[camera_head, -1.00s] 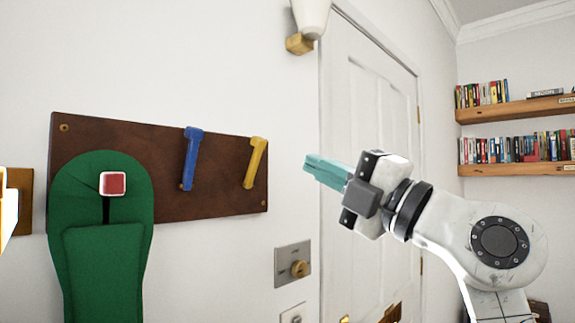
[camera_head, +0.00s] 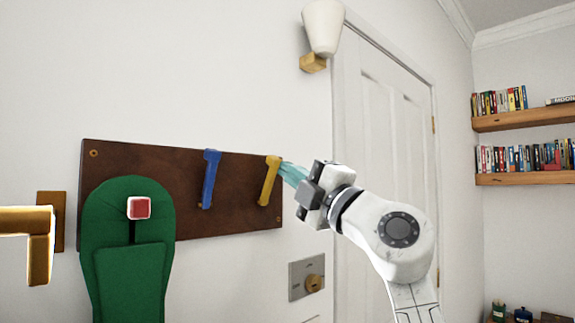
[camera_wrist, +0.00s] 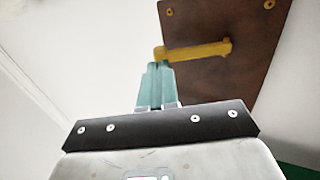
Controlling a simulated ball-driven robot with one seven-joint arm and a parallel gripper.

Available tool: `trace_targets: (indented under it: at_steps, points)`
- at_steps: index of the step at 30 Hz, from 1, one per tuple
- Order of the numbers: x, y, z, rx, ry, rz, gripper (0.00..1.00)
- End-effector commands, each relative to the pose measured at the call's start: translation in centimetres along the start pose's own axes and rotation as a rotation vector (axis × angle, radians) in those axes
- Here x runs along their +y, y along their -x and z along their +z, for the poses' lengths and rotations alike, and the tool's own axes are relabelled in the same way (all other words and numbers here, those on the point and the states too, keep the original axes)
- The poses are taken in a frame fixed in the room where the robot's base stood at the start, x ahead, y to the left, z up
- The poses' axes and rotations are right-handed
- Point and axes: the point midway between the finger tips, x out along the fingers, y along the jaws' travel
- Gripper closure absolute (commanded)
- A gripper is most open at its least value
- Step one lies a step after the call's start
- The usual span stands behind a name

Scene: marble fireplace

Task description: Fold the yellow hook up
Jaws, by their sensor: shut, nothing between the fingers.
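The yellow hook (camera_head: 269,181) is on the right part of a dark wooden board on the wall. In the head view it slants, its thicker end at the top. My gripper (camera_head: 284,170) has its teal fingers shut, with the tips at the right side of the hook's upper end. In the wrist view the hook (camera_wrist: 195,50) runs across the board, and the fingertips (camera_wrist: 158,66) lie right by its left end. I cannot tell whether they touch it. The fingers hold nothing.
The wooden board (camera_head: 190,226) also carries a blue hook (camera_head: 209,180) and a hook with a red end (camera_head: 138,208), where a green item (camera_head: 130,262) hangs. A wall switch (camera_head: 307,276) is below right. A wall lamp (camera_head: 322,28) is above, and a white door (camera_head: 385,110) stands right.

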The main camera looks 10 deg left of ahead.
Motion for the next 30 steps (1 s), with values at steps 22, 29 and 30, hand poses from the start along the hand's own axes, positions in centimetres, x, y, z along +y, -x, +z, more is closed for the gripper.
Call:
trace_targets:
  at_steps: [22, 29, 30]
  points:
    - [0.3, -2.1, 0.0, 0.001, 0.0, -0.001, 1.0]
    - [0.6, -3.5, 0.0, -0.001, -0.001, -0.001, 1.0]
    - [0.6, -3.6, 0.0, -0.001, -0.001, -0.001, 1.0]
